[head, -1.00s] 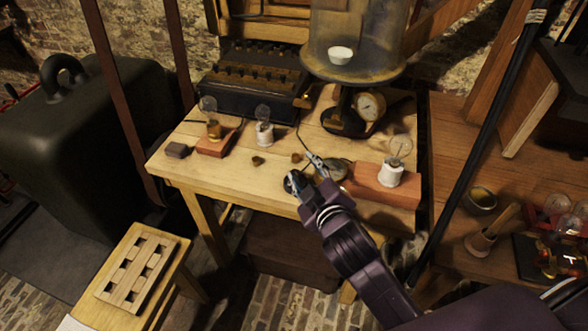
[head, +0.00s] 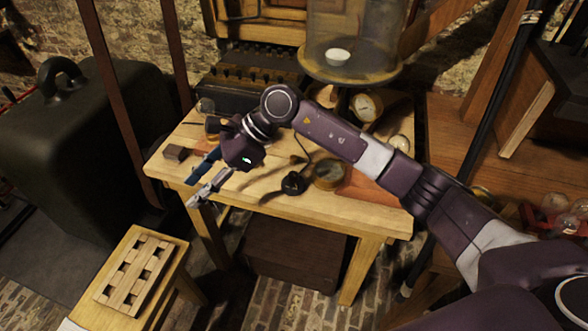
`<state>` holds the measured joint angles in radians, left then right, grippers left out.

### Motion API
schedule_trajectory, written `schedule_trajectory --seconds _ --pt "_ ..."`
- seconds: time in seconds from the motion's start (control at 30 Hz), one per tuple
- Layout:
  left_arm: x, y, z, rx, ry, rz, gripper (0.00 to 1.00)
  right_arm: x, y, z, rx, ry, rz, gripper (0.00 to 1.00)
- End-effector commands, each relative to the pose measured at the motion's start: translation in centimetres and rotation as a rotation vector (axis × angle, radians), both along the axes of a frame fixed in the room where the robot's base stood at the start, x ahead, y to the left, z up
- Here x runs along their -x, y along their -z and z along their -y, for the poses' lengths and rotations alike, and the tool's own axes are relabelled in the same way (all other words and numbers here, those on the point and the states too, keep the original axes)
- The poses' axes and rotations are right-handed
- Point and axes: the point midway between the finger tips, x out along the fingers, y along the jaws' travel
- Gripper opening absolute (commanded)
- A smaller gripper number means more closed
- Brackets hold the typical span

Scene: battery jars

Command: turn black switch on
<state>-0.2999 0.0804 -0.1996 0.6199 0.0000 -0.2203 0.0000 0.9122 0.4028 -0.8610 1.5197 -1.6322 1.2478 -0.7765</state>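A small round black switch (head: 293,184) sits near the front edge of the wooden table, with a thin dark wire running up behind it. The position of its lever is too small to tell. My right arm reaches in from the right and crosses over the table. My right gripper (head: 191,192) is over the table's front left part, left of the switch and apart from it. Its fingers are spread, with nothing seen between them. My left gripper is not in view.
A slotted wooden rack (head: 133,273) stands lower left. My arm hides much of the tabletop.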

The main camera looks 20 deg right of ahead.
Motion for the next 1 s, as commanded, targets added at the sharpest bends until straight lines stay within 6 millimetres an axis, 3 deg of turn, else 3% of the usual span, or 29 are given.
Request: schedule_trajectory --seconds 0.1,0.2,0.3,0.4,0.57,1.0 --pt "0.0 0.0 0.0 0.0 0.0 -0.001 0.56 -2.9 2.2 8.1 0.344 -0.056 0.064 0.38" --pt "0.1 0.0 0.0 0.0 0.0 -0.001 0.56 -4.4 2.2 14.7 0.58 -0.077 0.07 0.38" --pt "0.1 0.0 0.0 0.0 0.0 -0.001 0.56 -5.1 1.4 19.6 0.743 -0.082 0.055 0.38" --pt "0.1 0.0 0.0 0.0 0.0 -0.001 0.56 -5.3 0.7 22.3 0.831 -0.081 0.038 0.38" --pt "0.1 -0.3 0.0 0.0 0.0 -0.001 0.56 -5.2 1.4 23.3 0.865 -0.084 0.028 0.38" --pt "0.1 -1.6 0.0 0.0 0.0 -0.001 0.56 -5.2 7.6 23.2 0.86 -0.082 0.03 0.38"
